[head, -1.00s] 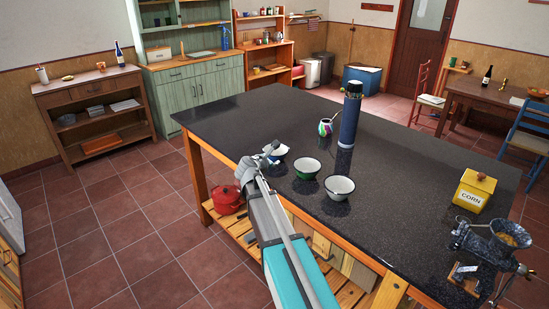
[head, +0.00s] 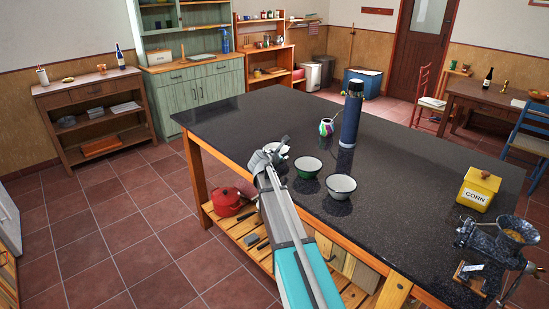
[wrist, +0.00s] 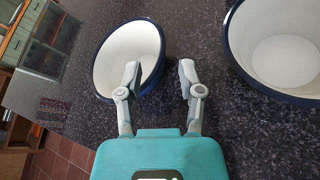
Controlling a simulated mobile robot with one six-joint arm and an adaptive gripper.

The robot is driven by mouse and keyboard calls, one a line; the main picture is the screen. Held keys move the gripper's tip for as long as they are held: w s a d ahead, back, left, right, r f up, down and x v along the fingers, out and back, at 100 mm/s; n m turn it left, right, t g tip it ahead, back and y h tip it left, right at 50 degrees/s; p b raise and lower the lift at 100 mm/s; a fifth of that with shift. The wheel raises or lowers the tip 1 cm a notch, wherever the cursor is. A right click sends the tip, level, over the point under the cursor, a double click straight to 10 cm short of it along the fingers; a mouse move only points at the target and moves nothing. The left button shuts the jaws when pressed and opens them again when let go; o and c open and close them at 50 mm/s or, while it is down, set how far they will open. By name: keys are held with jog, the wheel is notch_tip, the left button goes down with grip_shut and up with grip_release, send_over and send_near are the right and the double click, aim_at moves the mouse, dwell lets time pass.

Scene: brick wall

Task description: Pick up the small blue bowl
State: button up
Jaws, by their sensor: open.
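Three white-lined bowls stand on the dark countertop in the head view. The leftmost, the small blue bowl (head: 283,150), is partly hidden behind my gripper (head: 270,153). In the wrist view a blue-rimmed bowl (wrist: 113,55) is just ahead of my gripper (wrist: 160,75). My gripper is open and empty; its left finger overlaps the bowl's near right wall and its right finger is outside the rim. Whether the fingers touch the bowl cannot be told.
A larger-looking bowl (wrist: 282,50) is at the right of the wrist view. A tall blue flask (head: 350,118) and patterned cup (head: 326,127) stand behind.

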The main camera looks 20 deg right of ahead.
aim_at(286, 154)
jog(key=shift+b+x, duration=1)
jog(key=shift+x, duration=1.65)
jog(key=shift+s+f, duration=0.1)
jog(key=shift+s, duration=0.1)
jog(key=shift+d, duration=0.1)
grip_shut()
